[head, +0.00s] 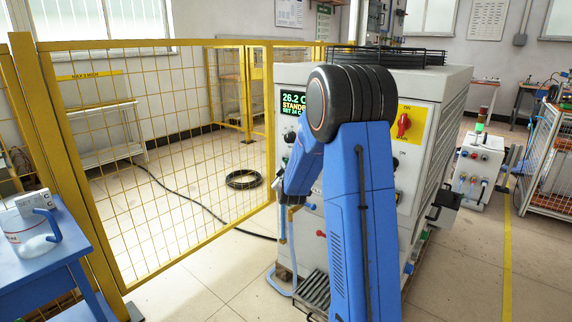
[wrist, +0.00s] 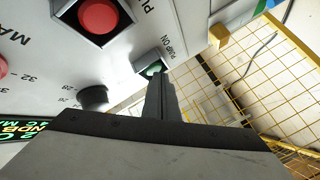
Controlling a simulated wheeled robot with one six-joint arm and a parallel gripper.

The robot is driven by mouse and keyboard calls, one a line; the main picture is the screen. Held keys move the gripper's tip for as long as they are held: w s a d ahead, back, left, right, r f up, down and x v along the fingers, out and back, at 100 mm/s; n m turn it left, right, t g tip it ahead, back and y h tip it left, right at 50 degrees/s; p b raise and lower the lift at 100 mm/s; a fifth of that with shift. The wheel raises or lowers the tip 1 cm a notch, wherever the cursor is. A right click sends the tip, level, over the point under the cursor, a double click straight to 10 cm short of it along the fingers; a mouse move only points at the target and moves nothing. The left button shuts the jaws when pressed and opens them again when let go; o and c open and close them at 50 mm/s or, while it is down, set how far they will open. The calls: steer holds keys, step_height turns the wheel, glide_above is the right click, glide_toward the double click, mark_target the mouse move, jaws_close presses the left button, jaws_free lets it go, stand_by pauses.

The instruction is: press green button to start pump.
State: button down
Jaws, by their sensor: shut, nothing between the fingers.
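The green button (wrist: 152,70) sits in a pale square frame labelled "PUMP ON" on the white machine panel in the wrist view. My gripper (wrist: 158,75) is shut and empty, with its fingertips right at the green button, overlapping its lower edge. I cannot tell whether they touch it or stop just short. In the head view my blue arm stands in front of the machine (head: 432,110) and hides the green button and the gripper's tips.
A larger red button (wrist: 98,15) and a black knob (wrist: 93,96) are near the green one. The display (head: 293,104) reads 26.2 and "STANDB…". A red switch (head: 404,124) is on the panel. Yellow mesh fencing (head: 160,150) stands left; a blue table (head: 40,250) is front left.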

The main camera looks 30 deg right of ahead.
steer(key=shift+w+d, duration=0.1)
steer(key=shift+d, duration=0.15)
steer(key=shift+a, duration=0.2)
stand_by(0.5)
steer(key=shift+s+a, duration=0.35)
steer(key=shift+a, duration=0.3)
steer(key=shift+a, duration=0.15)
steer(key=shift+s+a, duration=0.3)
steer(key=shift+a, duration=0.45)
steer(key=shift+s+a, duration=0.25)
steer(key=shift+a, duration=0.45)
steer(key=shift+s+a, duration=0.3)
steer(key=shift+a, duration=0.45)
steer(key=s+a, duration=0.3)
steer(key=a, duration=0.7)
steer(key=shift+s+a, duration=0.2)
steer(key=shift+s, duration=0.15)
